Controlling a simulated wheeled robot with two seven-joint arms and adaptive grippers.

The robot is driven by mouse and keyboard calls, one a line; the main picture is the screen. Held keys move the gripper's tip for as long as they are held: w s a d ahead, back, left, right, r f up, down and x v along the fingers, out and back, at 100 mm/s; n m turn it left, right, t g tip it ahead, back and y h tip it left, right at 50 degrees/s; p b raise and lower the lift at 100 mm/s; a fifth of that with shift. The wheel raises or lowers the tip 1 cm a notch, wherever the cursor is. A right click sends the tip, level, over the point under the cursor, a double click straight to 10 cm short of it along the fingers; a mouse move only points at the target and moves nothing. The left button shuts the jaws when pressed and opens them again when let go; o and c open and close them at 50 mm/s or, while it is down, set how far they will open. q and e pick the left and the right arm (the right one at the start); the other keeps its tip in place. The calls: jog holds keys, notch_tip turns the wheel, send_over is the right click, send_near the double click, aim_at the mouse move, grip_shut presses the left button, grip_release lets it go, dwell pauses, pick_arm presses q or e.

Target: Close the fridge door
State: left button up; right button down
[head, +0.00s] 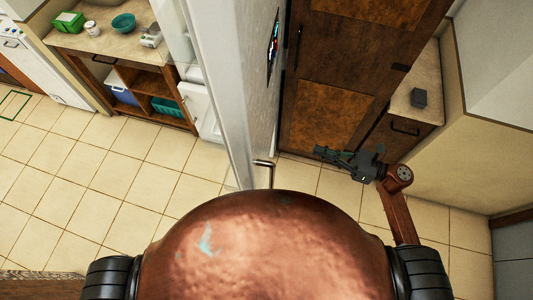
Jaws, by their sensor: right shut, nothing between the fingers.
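A tall white panel, which looks like the fridge door (222,90), stands nearly edge-on to me in the middle of the head view. A metal bar handle (264,163) shows at its lower end, and a dark, colourful patch (272,48) is on its right face. White surfaces behind its left side may be the fridge body, mostly hidden. My right gripper (322,151) is to the right of the door, apart from it, shut and empty, pointing left. My left gripper is not in view.
A brown wooden cabinet (330,115) stands behind my right gripper. A counter (425,75) with a small dark box (419,97) is at the right. At upper left, a wooden counter unit (75,45) holds a teal bowl (123,22).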

jog(key=s+a+r+n+g, duration=0.2)
jog(key=s+n+g, duration=0.1)
jog(key=s+n, duration=0.1)
jog(key=p+x, duration=0.5)
jog(key=x, duration=0.9)
jog(key=shift+a+n, duration=0.25)
jog(key=shift+n, duration=0.05)
jog(key=shift+s+r, duration=0.1)
